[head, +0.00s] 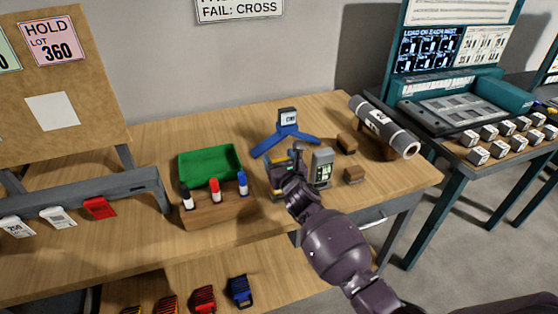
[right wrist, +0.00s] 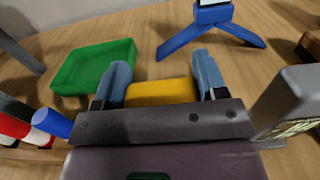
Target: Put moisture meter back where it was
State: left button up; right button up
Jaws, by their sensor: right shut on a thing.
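My right gripper (head: 287,172) is over the wooden table (head: 150,240), between the pen block and a grey instrument. In the right wrist view its two blue-grey fingers (right wrist: 163,78) are shut on a yellow-topped thing (right wrist: 160,92), which I take to be the moisture meter. The gripper hides most of it in the head view; I cannot tell whether it touches the table. The grey instrument with a greenish screen (head: 322,167) stands upright just right of the gripper, and also shows in the right wrist view (right wrist: 290,100). My left gripper is out of view.
A green tray (head: 210,163) and a wooden block with three markers (head: 222,207) are to the left. A blue-legged stand (head: 287,133) is behind. Small brown blocks (head: 354,174) and a grey roll (head: 383,125) are to the right. The front-right table corner is clear.

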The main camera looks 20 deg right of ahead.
jog(key=shift+r, duration=0.2)
jog(key=shift+f, duration=0.1)
jog(key=o, duration=0.9)
jog(key=shift+f, duration=0.15)
jog(key=o, duration=0.5)
jog(key=shift+r, duration=0.25)
jog(key=s+p, duration=0.1)
jog(key=s, duration=1.1)
jog(key=shift+d+p, duration=0.2)
jog(key=shift+p, duration=0.15)
jog(key=shift+s+f, duration=0.1)
